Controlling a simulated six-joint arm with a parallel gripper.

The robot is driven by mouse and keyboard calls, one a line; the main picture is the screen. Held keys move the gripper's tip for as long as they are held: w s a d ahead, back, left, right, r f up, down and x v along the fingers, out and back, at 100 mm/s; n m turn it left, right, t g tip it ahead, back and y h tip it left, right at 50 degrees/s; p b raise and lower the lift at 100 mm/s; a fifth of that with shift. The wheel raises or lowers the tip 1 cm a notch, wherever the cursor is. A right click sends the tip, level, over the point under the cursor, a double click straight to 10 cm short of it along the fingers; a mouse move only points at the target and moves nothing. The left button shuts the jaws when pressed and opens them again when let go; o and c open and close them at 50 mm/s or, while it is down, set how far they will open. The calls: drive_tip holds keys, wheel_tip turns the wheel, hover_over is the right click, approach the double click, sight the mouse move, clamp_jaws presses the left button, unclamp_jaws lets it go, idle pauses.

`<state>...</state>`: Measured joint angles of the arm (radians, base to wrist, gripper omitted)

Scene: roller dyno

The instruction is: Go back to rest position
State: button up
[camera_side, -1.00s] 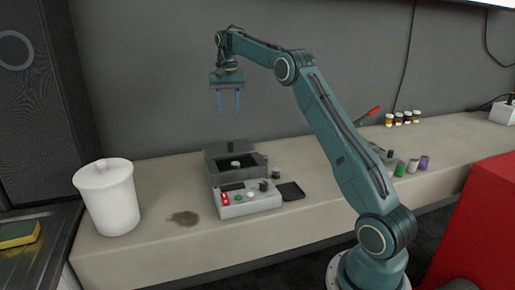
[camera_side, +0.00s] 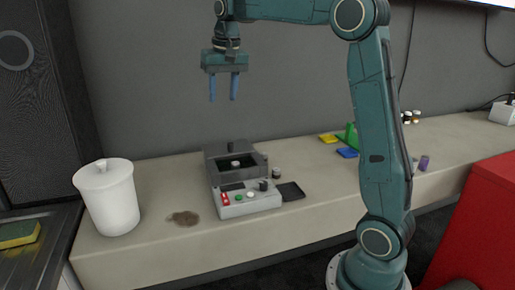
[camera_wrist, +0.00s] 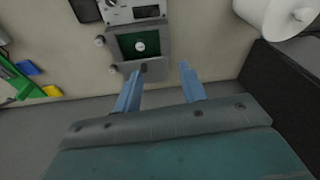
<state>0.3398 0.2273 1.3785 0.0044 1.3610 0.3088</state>
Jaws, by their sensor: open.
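My gripper (camera_side: 223,88) is open and empty, its two blue fingers pointing down, high above the bench and apart from everything. A small round whitish piece (camera_side: 235,164) sits in the recess. In the wrist view the open fingers (camera_wrist: 160,82) show with nothing between them, and the machine (camera_wrist: 156,42) lies beyond them with the pale round piece (camera_wrist: 140,46) in its green recess.
A white lidded canister (camera_side: 108,200) stands left of the machine, with a dark stain (camera_side: 184,218) between. A black tray (camera_side: 291,191) and a small dark cylinder (camera_side: 276,172) are at its right. Yellow (camera_side: 328,139), blue (camera_side: 347,153) and green (camera_side: 350,133) items lie farther right.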

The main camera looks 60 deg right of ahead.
drive_tip(key=s+a+n+t, duration=0.2)
drive_tip(key=s+a+n, duration=0.2)
drive_tip(key=s+a, duration=0.85)
drive_tip(key=s+a+f+n+t, duration=0.1)
drive_tip(key=s+a+f+n, duration=0.2)
drive_tip(key=s+f, duration=0.5)
drive_tip(key=s, duration=0.5)
drive_tip(key=shift+f+t+y, duration=0.3)
drive_tip(key=shift+f+t, duration=0.05)
drive_tip(key=shift+t, duration=0.05)
